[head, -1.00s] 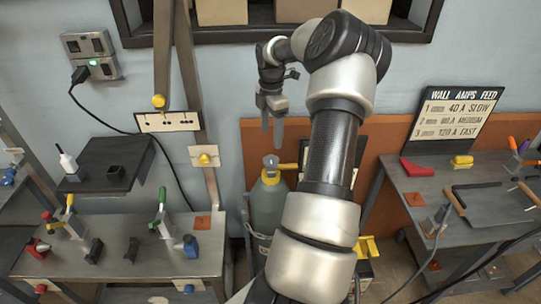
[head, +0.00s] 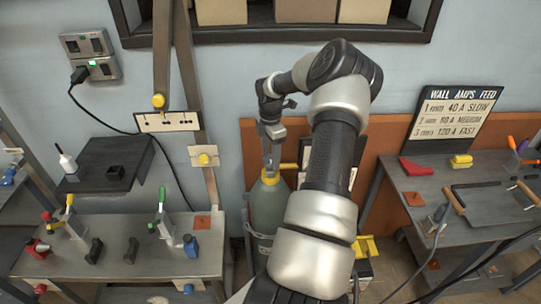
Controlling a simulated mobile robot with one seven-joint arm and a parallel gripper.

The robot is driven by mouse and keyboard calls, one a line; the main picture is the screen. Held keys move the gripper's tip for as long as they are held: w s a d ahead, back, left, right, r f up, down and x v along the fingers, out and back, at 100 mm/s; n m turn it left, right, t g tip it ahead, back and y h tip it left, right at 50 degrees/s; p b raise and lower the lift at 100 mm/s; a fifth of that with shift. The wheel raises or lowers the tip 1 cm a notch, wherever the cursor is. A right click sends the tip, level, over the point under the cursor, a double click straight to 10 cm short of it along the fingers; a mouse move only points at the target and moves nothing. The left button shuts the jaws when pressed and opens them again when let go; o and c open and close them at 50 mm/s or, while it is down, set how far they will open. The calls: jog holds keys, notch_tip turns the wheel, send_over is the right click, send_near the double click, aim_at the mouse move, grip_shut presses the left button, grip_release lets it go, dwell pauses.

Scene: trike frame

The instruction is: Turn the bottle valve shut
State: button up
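The green gas bottle (head: 267,208) stands upright against the wall in its stand, with a yellow collar (head: 270,179) at its neck. My gripper (head: 271,170) points down at the top of the bottle, its fingers around or just in front of the valve. The valve itself is mostly hidden by the fingers, and I cannot tell whether they touch it or how far apart they are. My arm hides part of the area right of the bottle.
A left bench (head: 130,262) carries clamps and small blocks. A right bench (head: 490,215) holds tools below a "WALL AMPS FEED" sign (head: 462,113). A yellow-marked post (head: 204,160) stands left of the bottle. A shelf with boxes hangs above.

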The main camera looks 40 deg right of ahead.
jog(key=c, duration=0.6)
jog(key=shift+c, duration=0.2)
